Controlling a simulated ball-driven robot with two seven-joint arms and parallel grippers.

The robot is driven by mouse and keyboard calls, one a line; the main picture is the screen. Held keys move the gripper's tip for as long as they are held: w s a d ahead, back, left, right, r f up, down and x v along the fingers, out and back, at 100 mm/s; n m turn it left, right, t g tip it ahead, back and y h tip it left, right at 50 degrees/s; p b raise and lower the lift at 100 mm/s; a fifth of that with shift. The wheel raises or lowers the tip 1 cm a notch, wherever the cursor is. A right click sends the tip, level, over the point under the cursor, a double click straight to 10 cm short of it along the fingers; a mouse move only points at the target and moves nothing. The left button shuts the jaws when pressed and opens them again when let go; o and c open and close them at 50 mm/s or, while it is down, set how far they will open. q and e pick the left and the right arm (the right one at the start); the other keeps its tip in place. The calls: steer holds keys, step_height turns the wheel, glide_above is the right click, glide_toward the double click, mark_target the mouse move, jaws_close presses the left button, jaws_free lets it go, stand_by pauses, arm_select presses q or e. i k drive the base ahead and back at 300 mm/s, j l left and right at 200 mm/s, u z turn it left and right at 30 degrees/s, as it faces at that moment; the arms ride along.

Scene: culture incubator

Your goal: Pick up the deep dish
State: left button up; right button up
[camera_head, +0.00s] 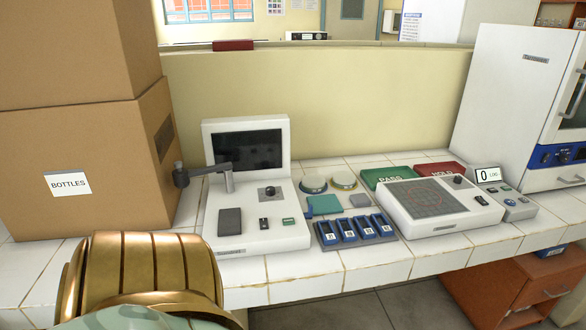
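Two round, low dishes stand side by side on the tiled counter, behind a teal pad. The left dish (314,185) has a pale grey-green top, and the right dish (344,181) has a yellowish top. Both are small in the picture, and I cannot tell which one is the deep dish. Neither of my grippers is in view. Only a gold and pale green part of my own body shows at the lower left, apart from the dishes.
A white device with a dark screen (247,149) stands left of the dishes. Blue-framed modules (346,229) lie in front, and a grid-topped device (433,198) is to the right. Green PASS (389,176) and red HOLD (443,169) trays lie behind. Large cartons (100,195) block the left.

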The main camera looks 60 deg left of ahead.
mark_target(345, 187)
steer(key=u, duration=1.65)
